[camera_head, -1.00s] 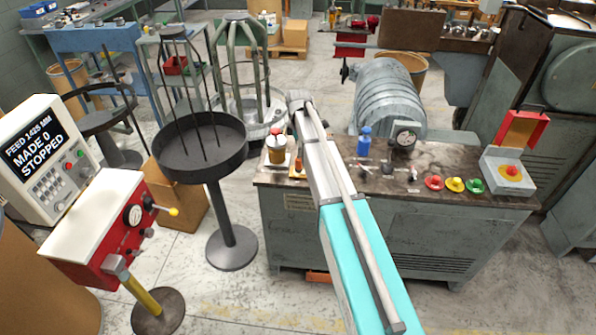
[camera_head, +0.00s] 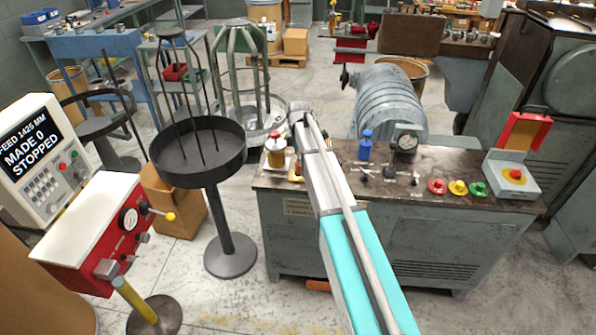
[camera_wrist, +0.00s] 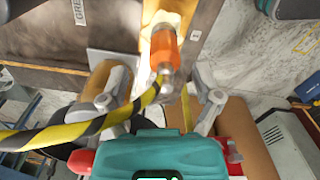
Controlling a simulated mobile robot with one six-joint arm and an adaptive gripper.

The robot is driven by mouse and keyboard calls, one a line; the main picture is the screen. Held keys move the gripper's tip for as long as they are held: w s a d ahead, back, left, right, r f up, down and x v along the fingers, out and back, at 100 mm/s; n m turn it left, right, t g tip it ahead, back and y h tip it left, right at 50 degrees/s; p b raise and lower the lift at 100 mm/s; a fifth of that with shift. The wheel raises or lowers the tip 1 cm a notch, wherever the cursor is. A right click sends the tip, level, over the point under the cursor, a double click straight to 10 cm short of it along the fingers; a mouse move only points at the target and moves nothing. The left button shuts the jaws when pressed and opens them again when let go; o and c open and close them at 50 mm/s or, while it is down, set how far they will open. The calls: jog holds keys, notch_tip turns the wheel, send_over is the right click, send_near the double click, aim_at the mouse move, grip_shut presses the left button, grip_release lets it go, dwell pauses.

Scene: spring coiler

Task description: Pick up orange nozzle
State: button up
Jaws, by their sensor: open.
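The orange nozzle (camera_wrist: 163,48) shows in the wrist view on a pale strip at the bench edge, its metal end pointing toward my gripper. In the head view, a small orange part of it (camera_head: 297,174) shows at the bench's left end, partly hidden by my arm. My gripper (camera_wrist: 160,84) is open, with one finger on each side of the line to the nozzle. The nozzle lies ahead of the fingertips and nothing is gripped. In the head view my arm hides the fingers.
A yellow-and-black striped hose (camera_wrist: 100,122) curves close by my left finger. A brown jar with a red top (camera_head: 276,151) stands left of the nozzle. A blue bottle (camera_head: 365,146) and colored buttons (camera_head: 457,187) are farther right on the bench (camera_head: 420,215).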

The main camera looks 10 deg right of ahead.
aim_at(299, 168)
jog(key=shift+s+f+b, duration=0.2)
jog(key=shift+f+b, duration=2.35)
jog(key=shift+f, duration=0.05)
grip_shut()
